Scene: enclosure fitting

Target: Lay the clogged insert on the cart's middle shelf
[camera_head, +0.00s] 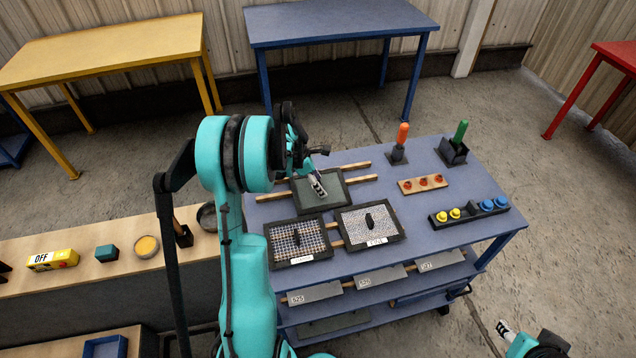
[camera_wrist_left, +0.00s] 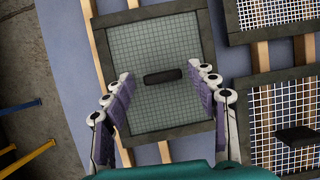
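A framed insert with a grey-green, filled-looking mesh (camera_head: 335,200) lies on wooden rails on the cart's top (camera_head: 465,240); I take it for the clogged one. It fills the middle of the left wrist view (camera_wrist_left: 150,50), with a dark handle (camera_wrist_left: 162,76) at its centre. My left gripper (camera_head: 318,186) is over this insert. In the left wrist view its fingers (camera_wrist_left: 165,74) are apart on either side of the handle. The cart's middle shelf (camera_head: 460,270) shows below the top, with labelled plates on it. My right gripper (camera_head: 504,329) is partly visible at the bottom right.
Two other framed mesh inserts (camera_head: 298,262) (camera_head: 384,239) lie in front on the top. An orange-handled tool (camera_head: 403,135), a green-handled tool (camera_head: 460,133), a red-knobbed strip (camera_head: 422,185) and a yellow-and-blue-knobbed block (camera_head: 470,214) stand toward the right. A wooden bench (camera_head: 85,275) is left.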

